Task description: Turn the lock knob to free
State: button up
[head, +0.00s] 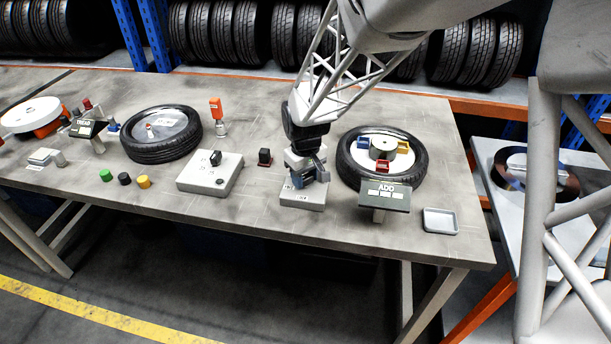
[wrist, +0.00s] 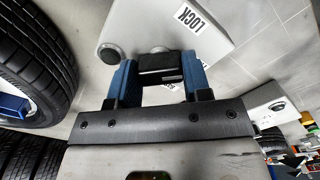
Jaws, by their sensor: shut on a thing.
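The lock box (head: 300,200) is a pale grey block on the table, left of the right tyre. In the wrist view its pale top (wrist: 145,22) carries a LOCK label (wrist: 188,17) and a dark round button (wrist: 109,53). A second label is mostly hidden behind a finger. The black bar-shaped lock knob (wrist: 160,75) sits between my gripper's two blue fingers. My gripper (head: 310,176) is over the box and shut on the knob, with a finger on each side. In the head view the gripper hides the knob.
A tyre (head: 352,172) with coloured blocks on its hub stands close right, behind the ADD sign (head: 386,199). A small tray (head: 440,221) lies near the right edge. The front strip is mostly clear.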

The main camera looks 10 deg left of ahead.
aim_at(306, 176)
jog(key=m, duration=0.5)
jog(key=shift+r, duration=0.1)
dwell(0.3)
jog(key=o, duration=0.9)
jog(key=shift+r, duration=3.85)
